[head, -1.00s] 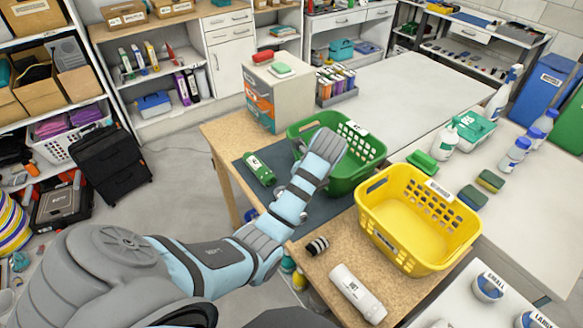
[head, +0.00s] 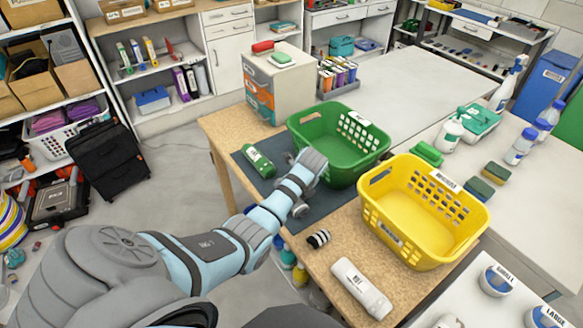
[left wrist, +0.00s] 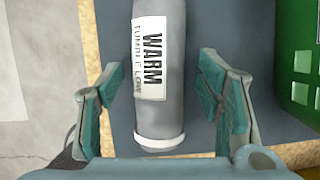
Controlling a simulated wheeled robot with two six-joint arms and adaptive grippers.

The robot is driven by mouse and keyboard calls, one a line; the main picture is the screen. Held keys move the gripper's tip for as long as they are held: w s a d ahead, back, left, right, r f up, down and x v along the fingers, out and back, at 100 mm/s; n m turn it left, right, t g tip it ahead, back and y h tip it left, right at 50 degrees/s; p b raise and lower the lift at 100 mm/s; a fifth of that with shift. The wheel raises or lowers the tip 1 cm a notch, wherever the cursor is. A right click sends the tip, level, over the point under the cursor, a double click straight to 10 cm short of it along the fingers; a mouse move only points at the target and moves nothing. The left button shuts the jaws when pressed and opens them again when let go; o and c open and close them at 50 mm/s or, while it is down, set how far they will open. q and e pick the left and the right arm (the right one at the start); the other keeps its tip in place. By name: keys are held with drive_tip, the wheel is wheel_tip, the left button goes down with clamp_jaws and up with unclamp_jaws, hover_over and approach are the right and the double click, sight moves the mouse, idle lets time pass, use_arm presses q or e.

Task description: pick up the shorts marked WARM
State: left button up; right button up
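The shorts marked WARM (left wrist: 176,101) are a rolled grey bundle with a white label reading WARM and TUMBLE LOW and a white band at the near end. They lie on the dark mat (left wrist: 255,125). My left gripper (left wrist: 157,70) is open, with one teal-padded finger on each side of the roll, apart from it. In the head view my left gripper (head: 305,170) is over the dark mat, beside the green basket, and the grey roll is hidden behind my arm. My right gripper is not in view.
A green basket (head: 325,165) and a yellow basket (head: 420,235) stand to the right. A green roll (head: 258,160) lies on the mat; a black-and-white striped roll (head: 318,239) and a white roll (head: 362,288) lie nearer. A box (head: 275,95) stands at the back.

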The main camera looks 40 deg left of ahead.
use_arm(q)
drive_tip(key=c, duration=1)
drive_tip(key=shift+o, duration=0.2)
drive_tip(key=shift+r, duration=0.1)
